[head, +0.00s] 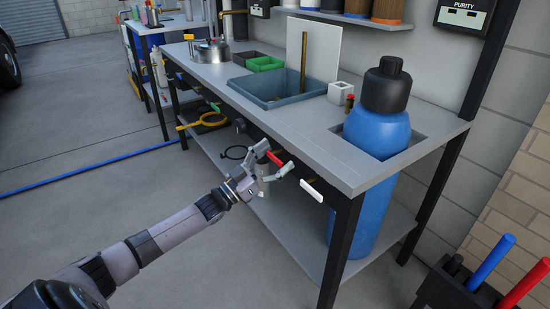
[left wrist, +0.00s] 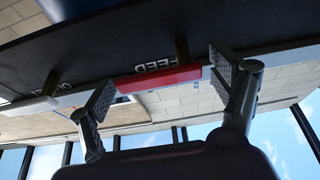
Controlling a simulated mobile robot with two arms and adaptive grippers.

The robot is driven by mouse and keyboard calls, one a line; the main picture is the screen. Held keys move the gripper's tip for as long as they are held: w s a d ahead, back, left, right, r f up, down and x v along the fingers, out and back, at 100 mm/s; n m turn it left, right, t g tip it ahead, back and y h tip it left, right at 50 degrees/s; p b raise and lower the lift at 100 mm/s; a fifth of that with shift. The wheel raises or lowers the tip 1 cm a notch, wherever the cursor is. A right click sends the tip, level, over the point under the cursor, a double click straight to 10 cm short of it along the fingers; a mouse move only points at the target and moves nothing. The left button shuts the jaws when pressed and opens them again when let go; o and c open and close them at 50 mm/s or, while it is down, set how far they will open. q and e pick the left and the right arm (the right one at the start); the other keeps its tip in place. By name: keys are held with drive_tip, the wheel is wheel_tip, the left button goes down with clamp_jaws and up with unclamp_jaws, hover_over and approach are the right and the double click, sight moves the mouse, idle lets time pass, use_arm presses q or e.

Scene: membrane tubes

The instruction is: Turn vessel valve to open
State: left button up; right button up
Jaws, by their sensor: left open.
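A red valve handle (head: 274,159) sits under the front edge of the workbench, and the word FEED is lettered beside it in the left wrist view. My left gripper (head: 275,160) is open at this handle. In the left wrist view the red handle (left wrist: 158,80) lies lengthwise between the two spread fingers, close to both pads; I cannot tell whether they touch. A white handle (head: 311,190) sits nearer along the same edge. Which handle is the vessel valve cannot be read. The blue vessel (head: 377,133) with a black cap stands in a cutout of the bench.
The workbench top (head: 310,127) holds a blue-grey bin (head: 262,101), a green tray (head: 265,63) and a metal pot (head: 210,50). A black holder (head: 455,288) stands at lower right.

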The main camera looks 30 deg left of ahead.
use_arm(q)
drive_tip(key=shift+c, duration=0.4)
drive_tip(key=c, duration=1.1)
